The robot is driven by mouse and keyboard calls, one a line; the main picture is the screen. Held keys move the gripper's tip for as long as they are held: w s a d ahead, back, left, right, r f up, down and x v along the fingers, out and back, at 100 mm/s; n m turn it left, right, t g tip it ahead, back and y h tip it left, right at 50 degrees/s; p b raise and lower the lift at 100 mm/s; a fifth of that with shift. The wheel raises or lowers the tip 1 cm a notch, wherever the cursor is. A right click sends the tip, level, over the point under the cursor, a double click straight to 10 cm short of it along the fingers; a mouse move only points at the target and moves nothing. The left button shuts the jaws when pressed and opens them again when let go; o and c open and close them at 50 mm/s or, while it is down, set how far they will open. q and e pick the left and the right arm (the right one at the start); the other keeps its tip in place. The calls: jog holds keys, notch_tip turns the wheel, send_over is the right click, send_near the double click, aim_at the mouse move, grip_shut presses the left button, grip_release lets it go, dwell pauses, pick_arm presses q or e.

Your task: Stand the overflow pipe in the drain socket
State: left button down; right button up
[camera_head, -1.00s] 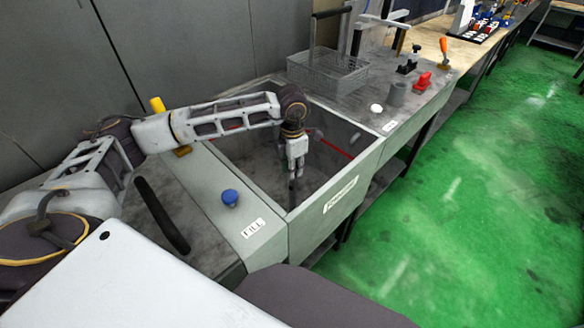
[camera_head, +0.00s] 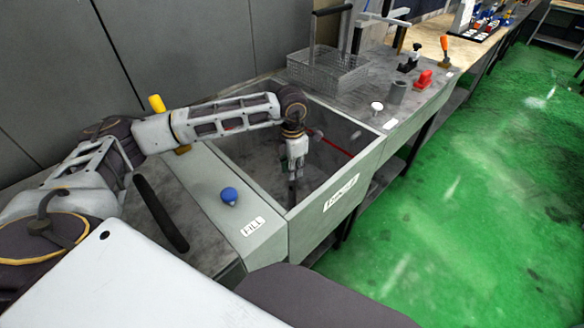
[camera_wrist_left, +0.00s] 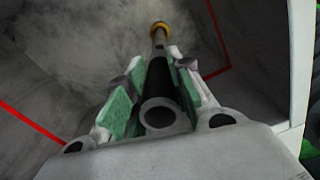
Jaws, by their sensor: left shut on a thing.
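My left gripper (camera_head: 296,165) is low inside the open grey tank (camera_head: 362,160), pointing down. In the left wrist view its green-padded fingers (camera_wrist_left: 160,66) are shut around the overflow pipe, a dark tube (camera_wrist_left: 158,82) with its open grey end towards the camera. The pipe runs away from the wrist to a brass-coloured ring (camera_wrist_left: 159,28) at its far end, near the tank floor. I cannot tell whether that ring belongs to the pipe or to the drain socket, or whether the pipe is seated. In the head view the pipe (camera_head: 292,192) is mostly hidden. My right gripper is out of view.
Tank walls with a red line (camera_wrist_left: 30,125) surround the gripper. A blue knob (camera_head: 229,195) and FILL label are on the near ledge. A wire basket (camera_head: 328,72), white knob (camera_head: 376,107), grey cup (camera_head: 397,91) and red item (camera_head: 423,80) stand beyond. The green floor is clear at right.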

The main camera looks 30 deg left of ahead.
pick_arm(q)
jog(key=shift+f, duration=0.3)
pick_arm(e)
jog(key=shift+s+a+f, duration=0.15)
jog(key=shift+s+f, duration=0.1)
pick_arm(q)
jog(key=c, duration=1.2)
grip_release()
jog(key=shift+a, duration=0.1)
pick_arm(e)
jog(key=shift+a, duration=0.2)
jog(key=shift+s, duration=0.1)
pick_arm(q)
jog(key=o, duration=0.5)
jog(key=shift+r, duration=0.1)
jog(key=shift+r+p, duration=2.4)
jog(key=shift+r, duration=2.6)
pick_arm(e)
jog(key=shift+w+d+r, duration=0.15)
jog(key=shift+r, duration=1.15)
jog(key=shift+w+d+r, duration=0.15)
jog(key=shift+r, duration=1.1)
